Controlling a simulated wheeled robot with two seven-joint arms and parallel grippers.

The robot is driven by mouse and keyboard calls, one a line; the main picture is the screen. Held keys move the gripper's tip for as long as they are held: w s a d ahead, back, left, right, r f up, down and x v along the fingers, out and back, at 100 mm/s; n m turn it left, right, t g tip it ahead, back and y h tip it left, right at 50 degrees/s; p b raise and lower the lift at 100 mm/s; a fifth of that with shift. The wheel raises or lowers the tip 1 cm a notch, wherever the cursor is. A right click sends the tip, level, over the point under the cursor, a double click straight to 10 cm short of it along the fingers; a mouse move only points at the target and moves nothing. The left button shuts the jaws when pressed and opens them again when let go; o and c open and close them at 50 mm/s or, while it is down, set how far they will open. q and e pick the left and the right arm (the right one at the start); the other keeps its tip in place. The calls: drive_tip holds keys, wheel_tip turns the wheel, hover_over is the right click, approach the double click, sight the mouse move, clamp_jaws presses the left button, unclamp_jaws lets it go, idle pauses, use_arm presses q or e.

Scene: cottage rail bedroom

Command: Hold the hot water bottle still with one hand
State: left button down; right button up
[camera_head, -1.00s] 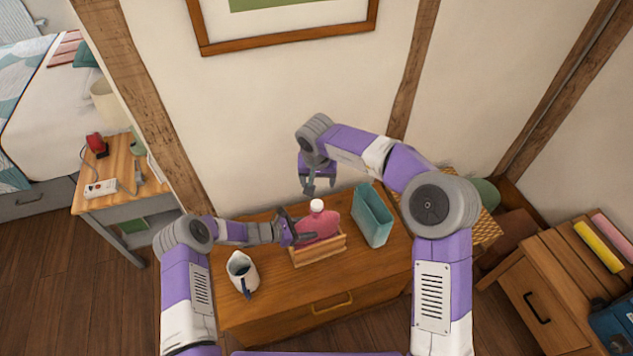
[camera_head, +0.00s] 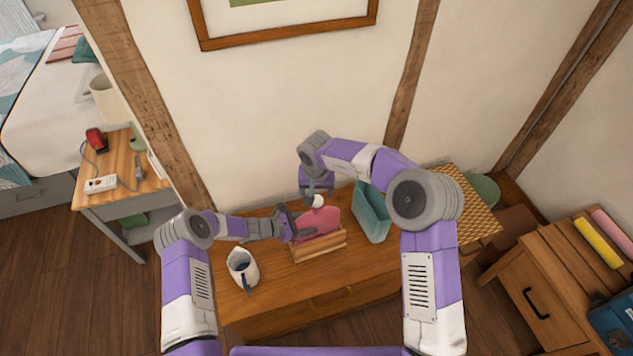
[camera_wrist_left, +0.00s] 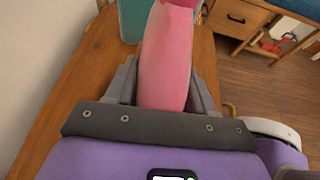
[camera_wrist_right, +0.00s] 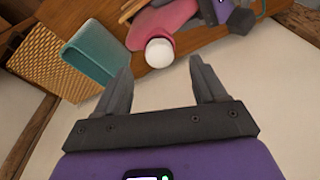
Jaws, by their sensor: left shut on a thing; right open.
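The pink hot water bottle (camera_head: 317,222) stands upright in a low wooden rack (camera_head: 318,248) on the dresser. Its white cap (camera_head: 318,201) is on top. My left gripper (camera_head: 292,228) is shut on the bottle's side; the left wrist view shows the pink body (camera_wrist_left: 166,60) between the fingers. My right gripper (camera_head: 316,190) is open and empty, just above and behind the cap. In the right wrist view the cap (camera_wrist_right: 159,52) lies ahead of the open fingers (camera_wrist_right: 163,85), and I see no contact.
A teal open holder (camera_head: 371,214) stands right of the bottle. A woven box (camera_head: 474,215) is farther right. The wall is close behind the dresser.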

sight(317, 200)
drive_tip(key=shift+w+f, duration=0.2)
drive_tip(key=shift+f, duration=0.95)
drive_tip(key=shift+w+f, duration=0.2)
drive_tip(key=shift+f, duration=0.95)
